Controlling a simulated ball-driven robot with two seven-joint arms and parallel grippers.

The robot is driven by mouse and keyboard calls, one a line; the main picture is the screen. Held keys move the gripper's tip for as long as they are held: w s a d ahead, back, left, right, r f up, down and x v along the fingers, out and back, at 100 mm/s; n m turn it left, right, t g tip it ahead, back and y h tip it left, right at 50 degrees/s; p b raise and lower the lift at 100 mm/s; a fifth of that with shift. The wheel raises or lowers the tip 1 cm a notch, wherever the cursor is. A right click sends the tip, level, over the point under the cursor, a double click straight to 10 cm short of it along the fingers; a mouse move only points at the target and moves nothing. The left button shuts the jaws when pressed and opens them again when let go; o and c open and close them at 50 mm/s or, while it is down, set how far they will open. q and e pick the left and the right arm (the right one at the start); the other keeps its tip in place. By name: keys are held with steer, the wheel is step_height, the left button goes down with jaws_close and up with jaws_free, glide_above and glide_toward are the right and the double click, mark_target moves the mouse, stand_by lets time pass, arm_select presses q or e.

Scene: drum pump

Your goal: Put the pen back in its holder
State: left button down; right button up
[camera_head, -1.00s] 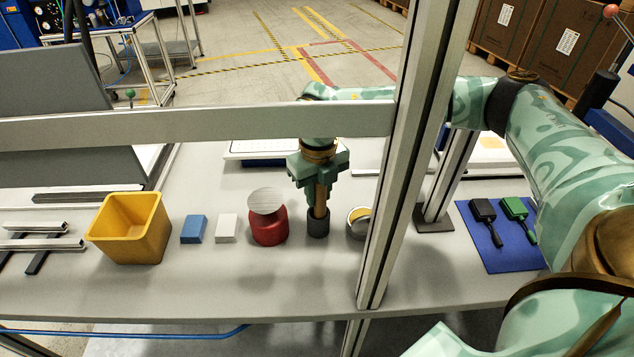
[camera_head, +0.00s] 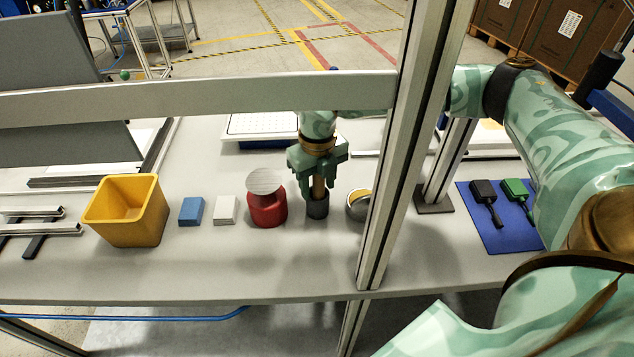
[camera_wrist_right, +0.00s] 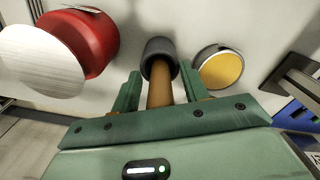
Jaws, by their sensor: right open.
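The pen (camera_head: 318,188) is a brown rod standing upright with its lower end inside the holder (camera_head: 318,208), a small dark grey cup on the table. The pen also shows in the right wrist view (camera_wrist_right: 160,93), running into the mouth of the holder (camera_wrist_right: 159,54). My right gripper (camera_head: 318,190) is above the holder, pointing down, with its fingers open on either side of the pen. In the right wrist view there is a gap beside the pen at the fingers (camera_wrist_right: 160,92). My left gripper is not in view.
A red container with a grey disc lid (camera_head: 267,207) stands just left of the holder, and a round tin (camera_head: 356,203) just right. A metal frame post (camera_head: 400,150) and crossbar (camera_head: 200,95) stand in front. A yellow bin (camera_head: 127,228) is at the left.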

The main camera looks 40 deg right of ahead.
step_height(320, 180, up, 16)
steer(key=p, duration=0.4)
steer(key=shift+d, duration=0.15)
steer(key=shift+w, duration=0.1)
